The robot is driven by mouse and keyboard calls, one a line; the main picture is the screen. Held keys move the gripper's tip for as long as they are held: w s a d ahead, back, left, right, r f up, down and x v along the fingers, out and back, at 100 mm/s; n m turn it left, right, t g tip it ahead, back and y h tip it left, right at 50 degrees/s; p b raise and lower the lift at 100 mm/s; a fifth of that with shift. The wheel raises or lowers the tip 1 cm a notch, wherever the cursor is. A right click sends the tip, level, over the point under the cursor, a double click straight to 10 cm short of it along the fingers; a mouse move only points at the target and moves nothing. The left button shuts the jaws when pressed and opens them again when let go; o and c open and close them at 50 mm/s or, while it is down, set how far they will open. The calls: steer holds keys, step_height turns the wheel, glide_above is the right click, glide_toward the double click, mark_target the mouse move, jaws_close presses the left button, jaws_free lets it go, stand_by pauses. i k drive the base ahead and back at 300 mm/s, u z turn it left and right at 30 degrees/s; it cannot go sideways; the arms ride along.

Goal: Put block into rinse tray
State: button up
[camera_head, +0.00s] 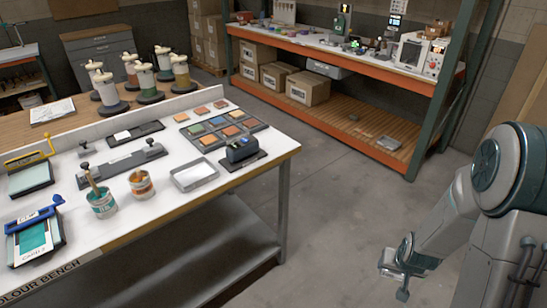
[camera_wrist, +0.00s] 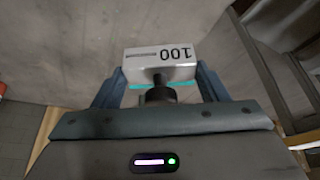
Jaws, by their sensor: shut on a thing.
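My gripper (camera_head: 405,262) hangs over the open floor at the lower right of the head view, to the right of the bench and well apart from it. In the wrist view my gripper (camera_wrist: 160,80) has a finger on each side of a pale grey block (camera_wrist: 150,60) marked "100". It is shut on this block, which has a dark knob and a teal edge. The rinse tray seems to be the shallow white tray (camera_head: 195,177) on the bench top, near its front edge. Its inside looks empty.
The white bench (camera_head: 225,185) also holds two paint tins (camera_head: 102,204), a grid of colour tiles (camera_head: 215,128) and a dark device (camera_head: 241,150) just right of the tray. A tall orange and green rack (camera_head: 425,100) stands behind. The floor between bench and rack is clear.

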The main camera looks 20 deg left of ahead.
mark_target(195, 175)
steer(key=u, duration=0.5)
steer(key=i, duration=0.75)
steer(key=u, duration=0.8)
